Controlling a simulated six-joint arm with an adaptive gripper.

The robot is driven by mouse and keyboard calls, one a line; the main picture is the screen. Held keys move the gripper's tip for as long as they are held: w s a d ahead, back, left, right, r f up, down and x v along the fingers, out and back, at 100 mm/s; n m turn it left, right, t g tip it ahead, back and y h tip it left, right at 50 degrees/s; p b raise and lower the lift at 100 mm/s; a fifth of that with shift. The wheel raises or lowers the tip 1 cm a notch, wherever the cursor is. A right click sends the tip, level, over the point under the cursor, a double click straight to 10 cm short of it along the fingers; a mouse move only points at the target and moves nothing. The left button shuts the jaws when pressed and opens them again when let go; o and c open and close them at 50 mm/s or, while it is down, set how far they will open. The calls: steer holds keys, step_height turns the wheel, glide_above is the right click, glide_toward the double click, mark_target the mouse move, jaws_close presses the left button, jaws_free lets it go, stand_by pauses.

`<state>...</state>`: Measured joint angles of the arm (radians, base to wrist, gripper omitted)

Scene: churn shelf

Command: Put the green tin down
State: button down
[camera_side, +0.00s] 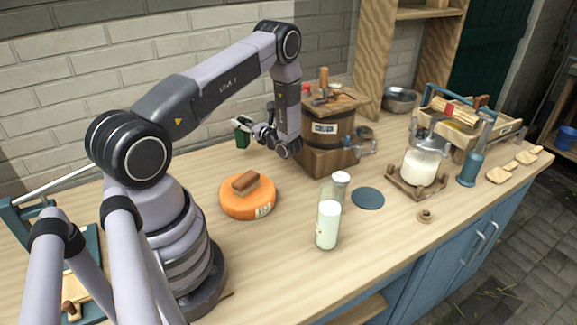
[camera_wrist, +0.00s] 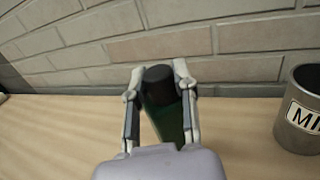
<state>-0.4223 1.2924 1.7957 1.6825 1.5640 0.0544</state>
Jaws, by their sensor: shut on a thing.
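The green tin (camera_side: 242,138) is small, with a dark top in the wrist view (camera_wrist: 159,76). My gripper (camera_side: 245,127) is shut on it, one finger on each side, as the wrist view shows (camera_wrist: 158,85). The tin is near the back of the wooden worktop (camera_side: 300,243), close to the brick wall. I cannot tell how far its base is from the wood. The gripper hides part of the tin in both views.
A metal mug with a label (camera_wrist: 301,112) stands right of the tin in the wrist view. An orange round (camera_side: 249,204) with a brown block (camera_side: 245,182) sits in front. A wooden churn (camera_side: 331,130) stands to the right. Bare wood lies left of the tin (camera_wrist: 50,135).

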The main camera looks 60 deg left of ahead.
mark_target(247, 134)
steer(key=shift+w+a+f, duration=0.15)
steer(key=shift+a+f, duration=0.05)
steer(key=shift+f, duration=0.05)
steer(key=shift+w+a+f, duration=0.15)
steer(key=shift+f, duration=1.65)
steer(key=shift+f, duration=0.15)
steer(key=c, duration=0.9)
jaws_free()
